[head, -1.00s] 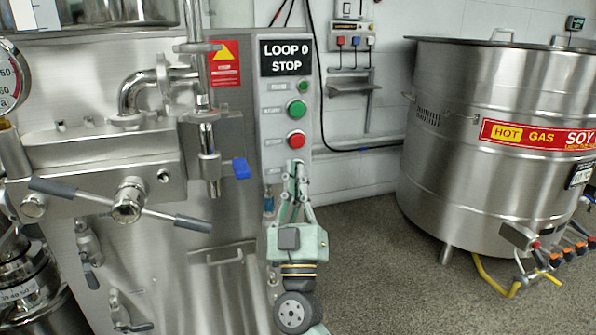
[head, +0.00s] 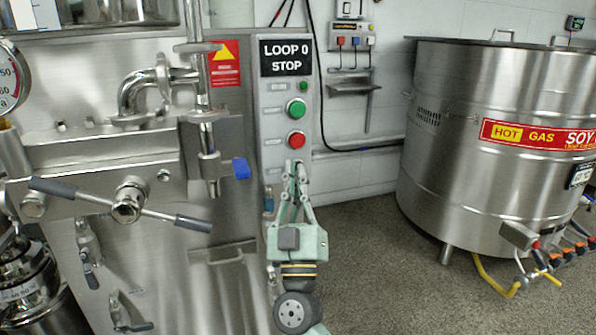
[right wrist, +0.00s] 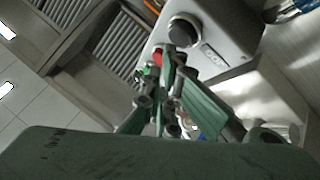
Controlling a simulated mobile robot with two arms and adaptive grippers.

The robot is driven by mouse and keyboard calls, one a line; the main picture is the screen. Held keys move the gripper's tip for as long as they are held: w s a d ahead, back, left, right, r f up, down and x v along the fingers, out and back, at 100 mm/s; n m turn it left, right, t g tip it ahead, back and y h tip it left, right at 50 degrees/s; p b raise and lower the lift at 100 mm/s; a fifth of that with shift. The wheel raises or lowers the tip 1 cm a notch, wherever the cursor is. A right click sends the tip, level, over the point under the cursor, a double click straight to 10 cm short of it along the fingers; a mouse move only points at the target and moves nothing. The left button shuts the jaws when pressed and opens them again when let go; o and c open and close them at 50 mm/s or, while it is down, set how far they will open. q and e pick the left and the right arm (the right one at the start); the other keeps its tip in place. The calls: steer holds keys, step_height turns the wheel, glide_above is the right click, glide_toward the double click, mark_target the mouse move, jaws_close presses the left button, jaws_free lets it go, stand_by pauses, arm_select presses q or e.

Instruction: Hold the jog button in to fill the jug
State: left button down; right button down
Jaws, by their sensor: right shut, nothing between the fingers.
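The control panel (head: 271,110) has a display (head: 286,57) reading LOOP 0 STOP, a green button (head: 296,108) and a red button (head: 296,139). My right gripper (head: 297,166) is shut and empty, its tips in front of the panel just below the red button, covering what is there. In the right wrist view a black round button (right wrist: 186,29), apparently the jog button, stands beyond the fingertips (right wrist: 173,50). The tips overlap its edge in the picture; I cannot tell whether they touch or press it. I cannot make out the jug. My left gripper is not in view.
A pipe outlet with a blue valve handle (head: 241,168) is left of the panel. A long lever bar (head: 128,205) sticks out at the mill's front. A large steel vat (head: 455,150) stands at the right. Clear floor (head: 375,260) lies between.

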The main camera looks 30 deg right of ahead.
steer(key=shift+w, duration=0.1)
steer(key=shift+w+d+p, duration=0.1)
steer(key=shift+w+p, duration=0.2)
steer(key=shift+w, duration=0.05)
steer(key=shift+w+d, duration=0.1)
steer(key=shift+w, duration=0.35)
stand_by(7.1)
